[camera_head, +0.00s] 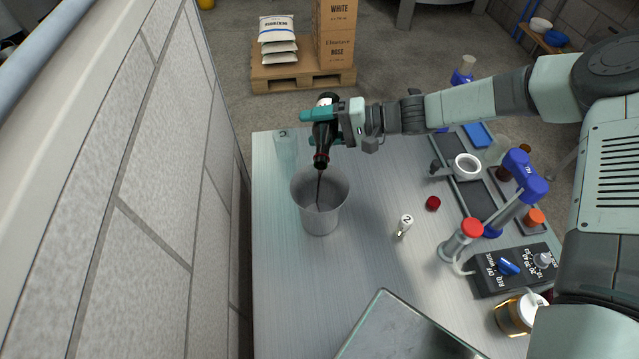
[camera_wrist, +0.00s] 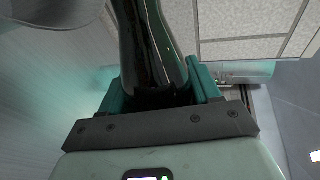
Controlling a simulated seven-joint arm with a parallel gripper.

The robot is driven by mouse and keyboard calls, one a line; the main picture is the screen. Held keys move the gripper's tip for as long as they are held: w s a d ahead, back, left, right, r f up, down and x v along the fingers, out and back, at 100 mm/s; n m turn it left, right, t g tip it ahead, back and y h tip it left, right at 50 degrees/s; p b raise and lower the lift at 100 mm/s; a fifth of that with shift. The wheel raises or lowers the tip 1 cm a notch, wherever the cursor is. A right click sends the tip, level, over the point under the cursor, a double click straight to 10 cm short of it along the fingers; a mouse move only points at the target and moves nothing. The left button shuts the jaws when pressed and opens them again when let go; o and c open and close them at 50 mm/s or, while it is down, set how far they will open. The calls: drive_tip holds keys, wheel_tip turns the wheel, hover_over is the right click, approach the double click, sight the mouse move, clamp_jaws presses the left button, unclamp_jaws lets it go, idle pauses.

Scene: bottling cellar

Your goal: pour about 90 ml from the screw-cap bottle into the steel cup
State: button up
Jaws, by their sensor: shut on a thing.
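The screw-cap bottle (camera_head: 323,133) is dark glass with a red neck, held in my gripper (camera_head: 325,116) above the table. It is tipped with its mouth down, over the steel cup (camera_head: 320,222). A thin dark red stream runs from its mouth into the cup. The cup stands upright on the table; the liquid level inside cannot be made out. In the wrist view the bottle (camera_wrist: 150,50) lies between the teal fingers of my gripper (camera_wrist: 160,88), which are shut on it. A red cap (camera_head: 433,203) lies loose on the table right of the cup.
A clear container (camera_head: 285,142) stands behind the cup. A small white vial (camera_head: 403,226) stands to its right. A red-topped cylinder (camera_head: 461,240), a control box (camera_head: 512,269) and a dark tray (camera_head: 476,198) fill the right side. A wall borders the left.

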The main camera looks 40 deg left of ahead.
sight(319, 131)
drive_tip(key=shift+w+a+r, duration=0.1)
drive_tip(key=shift+w+r, duration=0.05)
drive_tip(key=shift+w, duration=0.05)
idle(0.5)
drive_tip(key=shift+r+n+t, duration=0.3)
drive_tip(key=shift+r+n, duration=0.1)
drive_tip(key=shift+r, duration=0.05)
idle(1.6)
drive_tip(key=f+m, duration=0.1)
drive_tip(key=f+m+g, duration=0.1)
drive_tip(key=f, duration=0.1)
drive_tip(key=shift+w+a+f+h, duration=0.15)
drive_tip(key=shift+w+a+h, duration=0.05)
drive_tip(key=shift+h, duration=0.1)
drive_tip(key=shift+w+a+f+m+g, duration=0.1)
drive_tip(key=shift+w+f+m+g, duration=0.2)
drive_tip(key=shift+m, duration=0.3)
drive_tip(key=shift+f+m, duration=0.4)
drive_tip(key=shift+f, duration=0.15)
idle(0.7)
